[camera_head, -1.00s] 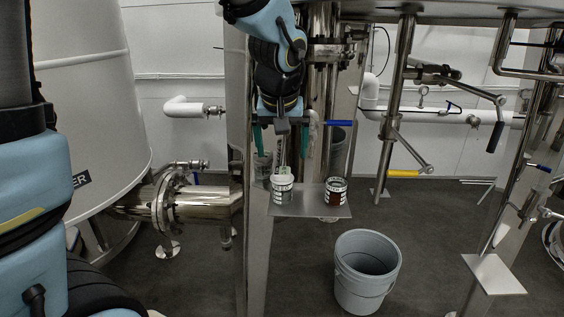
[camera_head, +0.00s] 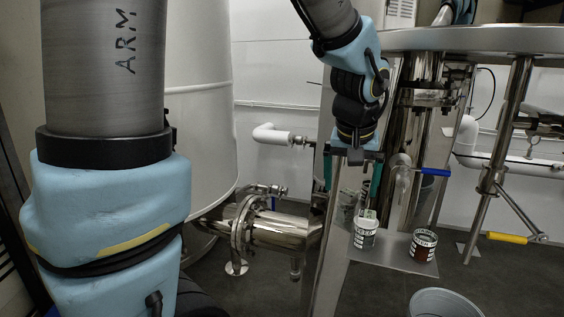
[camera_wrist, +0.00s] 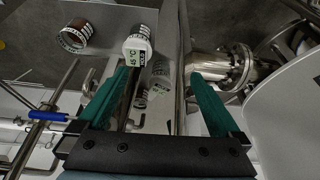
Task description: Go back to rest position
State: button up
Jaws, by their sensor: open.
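My gripper (camera_head: 351,178) hangs in front of the steel tanks in the head view, its two green fingers pointing down and spread apart. In the wrist view my gripper (camera_wrist: 168,85) is open, with nothing held between the fingers. The thermometer display (camera_wrist: 134,59) reads about 45 °C in the wrist view. A cup with dark red-brown contents (camera_head: 423,244) stands to its right on the same shelf; it also shows in the wrist view (camera_wrist: 76,36).
A blue-handled valve (camera_head: 432,172) sits close to the right of my gripper. A grey bucket (camera_head: 443,303) stands on the floor below the shelf. A large white tank (camera_head: 200,120) and a flanged steel pipe (camera_head: 270,228) are on the left. A yellow-handled valve (camera_head: 507,238) is farther right.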

jog(key=a+f+n+g+p, duration=0.1)
jog(key=a+p, duration=0.1)
jog(key=a, duration=1)
jog(key=s+a+f+n+g+y+p, duration=0.1)
jog(key=a+f+n+p, duration=0.1)
jog(key=a, duration=1)
jog(key=shift+s+a+p, duration=0.2)
jog(key=shift+s+p, duration=0.1)
jog(key=shift+p, duration=0.55)
